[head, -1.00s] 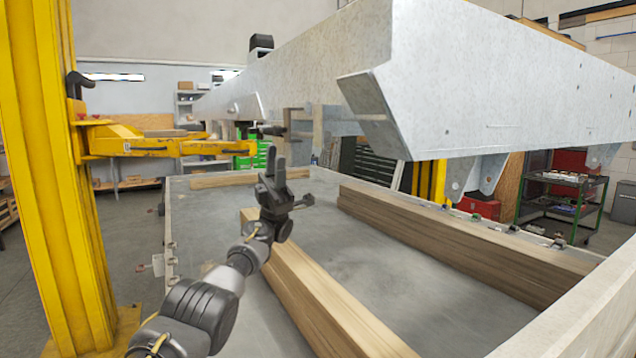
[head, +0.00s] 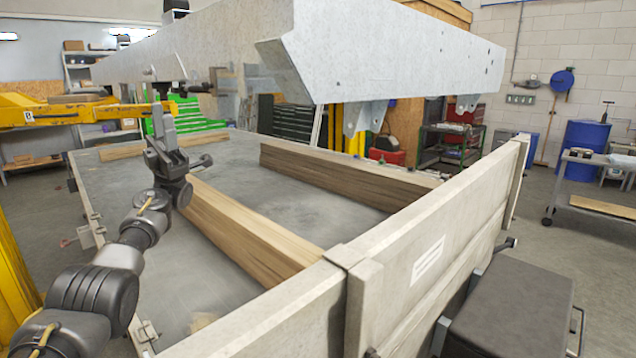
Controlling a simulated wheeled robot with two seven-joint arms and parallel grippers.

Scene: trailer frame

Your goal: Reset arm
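My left gripper (head: 163,133) shows in the head view at the left, over the grey trailer bed (head: 320,226). Its fingers point up, and a gap between them cannot be made out clearly. No object shows in it. My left arm comes in from the lower left corner, above the bed's left edge. My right gripper and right arm are not in view.
Wooden beams (head: 245,230) and (head: 340,182) lie on the bed. A large grey metal frame (head: 380,50) hangs above it. A yellow lift arm (head: 40,110) is at left. The trailer's side wall (head: 420,250) runs along the right, with a dark box (head: 510,310) outside it.

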